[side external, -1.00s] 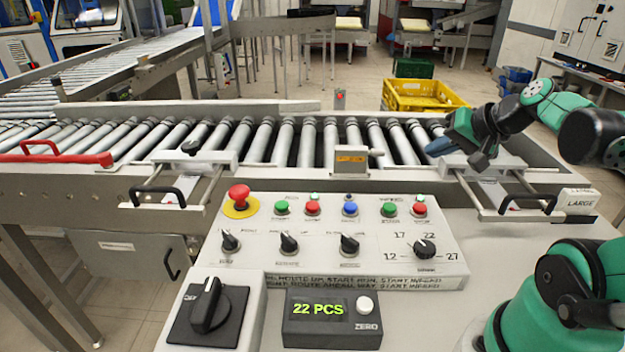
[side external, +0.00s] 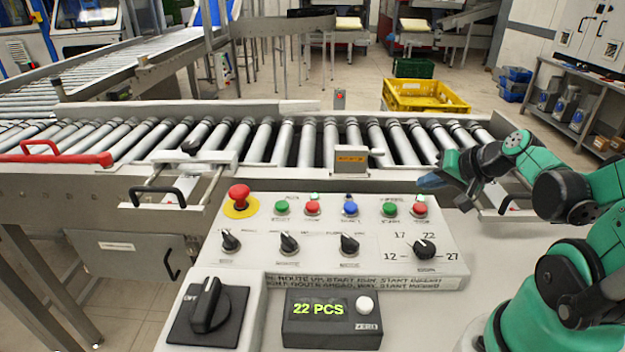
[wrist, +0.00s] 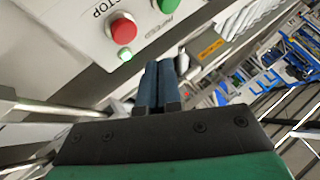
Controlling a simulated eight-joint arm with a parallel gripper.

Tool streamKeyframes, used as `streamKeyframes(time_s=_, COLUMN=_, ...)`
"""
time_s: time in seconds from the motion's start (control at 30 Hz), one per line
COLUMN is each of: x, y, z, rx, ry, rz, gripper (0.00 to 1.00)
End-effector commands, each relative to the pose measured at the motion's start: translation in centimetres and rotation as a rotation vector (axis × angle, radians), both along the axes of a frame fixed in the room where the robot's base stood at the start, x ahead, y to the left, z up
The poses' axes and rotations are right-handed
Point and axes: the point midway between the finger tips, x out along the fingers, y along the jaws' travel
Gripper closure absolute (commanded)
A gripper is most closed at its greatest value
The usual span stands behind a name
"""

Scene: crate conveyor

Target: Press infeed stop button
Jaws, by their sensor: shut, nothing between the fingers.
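The control panel (side external: 350,265) has a red button (side external: 420,209) at its right end, beside a green button (side external: 390,209). In the wrist view the red button (wrist: 122,31) has the word STOP next to it. Lettering ending in FEED, partly readable, sits beside the green button (wrist: 167,5). A small lit green lamp (wrist: 125,55) is next to the red button. My gripper (side external: 431,182) is shut and empty, just behind and above the red button, apart from it. Its blue fingers (wrist: 159,66) lie together in the wrist view.
Another red button (side external: 312,208), a blue button (side external: 350,208) and a red emergency stop (side external: 239,196) are farther left. Several black knobs stand in front. The roller conveyor (side external: 285,142) runs behind the panel. A metal handle frame (side external: 512,205) is right of my gripper.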

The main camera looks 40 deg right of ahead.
Motion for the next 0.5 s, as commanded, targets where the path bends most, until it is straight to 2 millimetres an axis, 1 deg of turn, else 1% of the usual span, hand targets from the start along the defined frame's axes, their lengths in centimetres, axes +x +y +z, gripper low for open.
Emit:
streamKeyframes(time_s=0.2, x=0.0, y=-0.1, z=-1.5, rx=0.000, ry=0.000, rz=0.000, gripper=1.00)
streamKeyframes(time_s=0.5, x=0.0, y=0.0, z=-2.3, rx=0.000, ry=0.000, rz=0.000, gripper=1.00)
